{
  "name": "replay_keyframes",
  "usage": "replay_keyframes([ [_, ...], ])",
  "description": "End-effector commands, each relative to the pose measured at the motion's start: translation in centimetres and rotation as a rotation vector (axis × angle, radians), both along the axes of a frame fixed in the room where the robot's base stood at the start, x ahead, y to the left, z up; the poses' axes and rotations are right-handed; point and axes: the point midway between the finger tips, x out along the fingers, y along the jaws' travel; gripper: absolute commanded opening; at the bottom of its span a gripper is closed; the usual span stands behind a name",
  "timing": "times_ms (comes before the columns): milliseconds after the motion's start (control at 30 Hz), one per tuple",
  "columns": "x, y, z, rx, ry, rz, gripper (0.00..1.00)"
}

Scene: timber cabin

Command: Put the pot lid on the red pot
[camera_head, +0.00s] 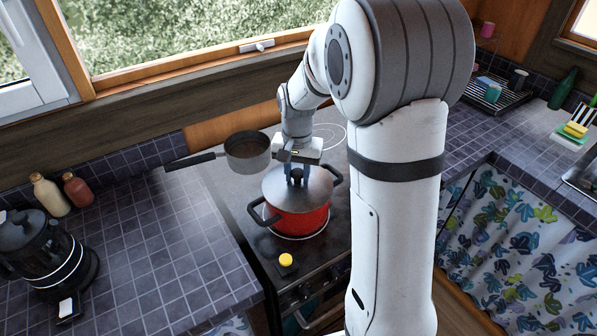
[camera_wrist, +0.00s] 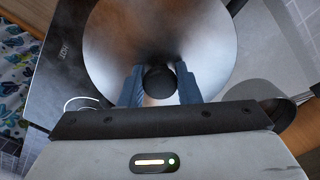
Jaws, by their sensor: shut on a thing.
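The red pot (camera_head: 291,223) with two black handles stands on the front part of the stove top. The grey metal pot lid (camera_head: 318,185) is over the pot's mouth and looks level. In the wrist view the lid (camera_wrist: 125,45) fills the upper middle, with its round black knob (camera_wrist: 159,80) between the fingers. My gripper (camera_head: 296,177) points down and is shut on the lid's knob; its blue fingers (camera_wrist: 160,88) also show in the wrist view. The lid hides the pot's inside and far rim. I cannot tell whether the lid's edge fully rests on the rim.
A grey saucepan (camera_head: 247,157) with a long dark handle is close behind the pot at left. A yellow-topped item (camera_head: 286,260) sits at the stove's front edge. A black kettle (camera_head: 42,250) and two bottles (camera_head: 62,193) stand on the tiled counter at left.

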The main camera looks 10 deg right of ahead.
Motion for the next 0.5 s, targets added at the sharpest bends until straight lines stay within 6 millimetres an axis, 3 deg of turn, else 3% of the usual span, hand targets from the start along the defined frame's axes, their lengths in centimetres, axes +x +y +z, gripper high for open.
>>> replay_keyframes([
  [167, 0.01, 0.02, -0.44, 0.000, 0.000, 0.000, 0.02],
  [200, 0.01, 0.03, -0.31, 0.000, 0.000, 0.001, 0.33],
  [500, 0.01, 0.05, -0.30, 0.000, 0.000, 0.001, 0.55],
])
